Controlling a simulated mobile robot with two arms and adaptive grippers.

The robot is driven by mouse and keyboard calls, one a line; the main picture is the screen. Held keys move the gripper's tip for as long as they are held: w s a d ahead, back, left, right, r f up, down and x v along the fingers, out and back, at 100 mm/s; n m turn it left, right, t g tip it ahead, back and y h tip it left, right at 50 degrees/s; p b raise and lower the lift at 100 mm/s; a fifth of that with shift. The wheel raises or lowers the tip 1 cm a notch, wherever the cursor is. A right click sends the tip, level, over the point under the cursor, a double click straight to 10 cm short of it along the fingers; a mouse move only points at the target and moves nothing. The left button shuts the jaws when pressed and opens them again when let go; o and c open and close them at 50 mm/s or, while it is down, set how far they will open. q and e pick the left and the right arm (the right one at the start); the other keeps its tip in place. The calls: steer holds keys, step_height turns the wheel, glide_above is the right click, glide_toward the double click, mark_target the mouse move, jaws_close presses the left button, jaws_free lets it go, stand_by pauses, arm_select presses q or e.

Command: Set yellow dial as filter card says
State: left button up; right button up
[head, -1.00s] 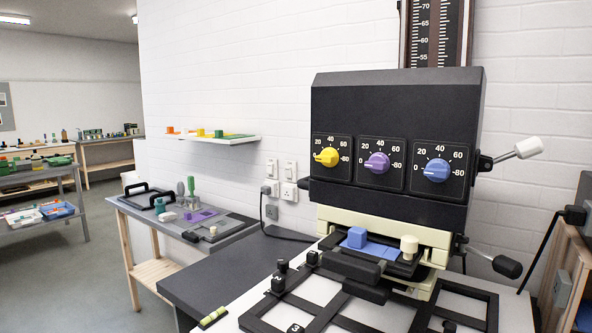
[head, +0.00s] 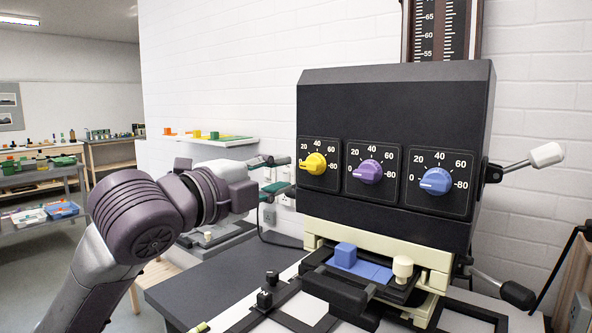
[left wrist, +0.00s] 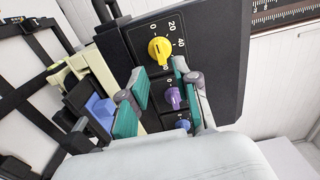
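The yellow dial (head: 316,163) is the leftmost of three dials on the black enlarger head (head: 395,95). Its pointer end faces left, near the 0 of its scale. My left gripper (head: 289,174) is just left of the yellow dial, its two fingers apart and empty. In the left wrist view the yellow dial (left wrist: 159,50) lies beyond and between the green-padded fingertips (left wrist: 160,78), with no contact visible. I cannot make out a readable filter card. My right gripper is not in view.
The purple dial (head: 368,171) and blue dial (head: 435,181) sit to the right. Below is a cream carrier stage (head: 420,258) with a blue block (head: 345,254). A white-knobbed lever (head: 545,155) sticks out right. A wall shelf (head: 215,142) is behind my left arm.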

mark_target(308, 167)
arm_select(q)
steer(key=shift+x, duration=3.3)
steer(key=shift+w+d+p, duration=0.1)
steer(key=shift+p, duration=0.25)
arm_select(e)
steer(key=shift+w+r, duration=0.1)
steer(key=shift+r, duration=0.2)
arm_select(q)
steer(key=shift+c, duration=0.2)
